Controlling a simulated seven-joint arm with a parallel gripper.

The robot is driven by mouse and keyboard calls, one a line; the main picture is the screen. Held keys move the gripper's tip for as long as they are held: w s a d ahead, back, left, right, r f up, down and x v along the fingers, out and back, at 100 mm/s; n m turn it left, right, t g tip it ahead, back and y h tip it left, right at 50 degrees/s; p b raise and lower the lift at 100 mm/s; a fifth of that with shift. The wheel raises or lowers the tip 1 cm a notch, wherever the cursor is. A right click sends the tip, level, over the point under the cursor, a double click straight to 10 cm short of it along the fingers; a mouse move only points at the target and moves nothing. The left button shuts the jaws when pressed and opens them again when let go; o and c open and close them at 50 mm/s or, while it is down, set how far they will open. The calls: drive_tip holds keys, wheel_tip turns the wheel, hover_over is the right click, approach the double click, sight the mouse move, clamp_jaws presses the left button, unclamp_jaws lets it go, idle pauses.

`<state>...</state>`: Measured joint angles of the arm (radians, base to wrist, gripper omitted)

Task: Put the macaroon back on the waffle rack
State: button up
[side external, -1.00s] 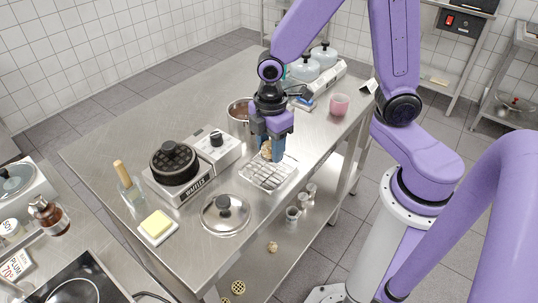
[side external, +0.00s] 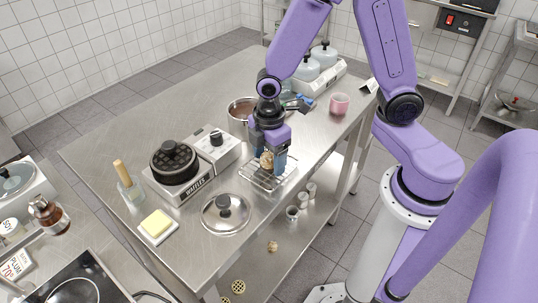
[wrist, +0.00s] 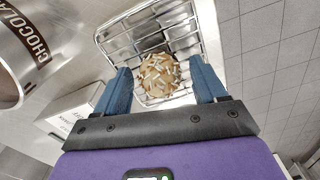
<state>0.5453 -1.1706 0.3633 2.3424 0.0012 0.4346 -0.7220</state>
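The macaroon (side external: 266,160) is a round tan piece with pale sprinkles on top. It appears to rest on the wire waffle rack (side external: 262,184), towards its far end. My gripper (side external: 269,163) is low over the rack, pointing down, with its two blue fingers on either side of the macaroon. In the wrist view the macaroon (wrist: 158,75) lies between the fingertips (wrist: 161,70), with a narrow gap on each side, so my gripper is open around it. The rack (wrist: 187,24) shows beneath it. The macaroon's contact with the wires is partly hidden by the fingers.
The waffle iron (side external: 174,161) stands left of the rack. A pan lid (side external: 225,213) lies in front of it. The table's right edge is close to the rack.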

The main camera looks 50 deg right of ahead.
sight(269, 153)
drive_tip(key=shift+r, duration=0.15)
wheel_tip(269, 153, up, 11)
drive_tip(key=s+d+m, duration=0.2)
drive_tip(key=s+d, duration=0.1)
drive_tip(key=s, duration=1.3)
drive_tip(key=shift+s+d+r+m, duration=0.15)
drive_tip(key=shift+s+r+m, duration=0.2)
drive_tip(key=shift+m, duration=0.05)
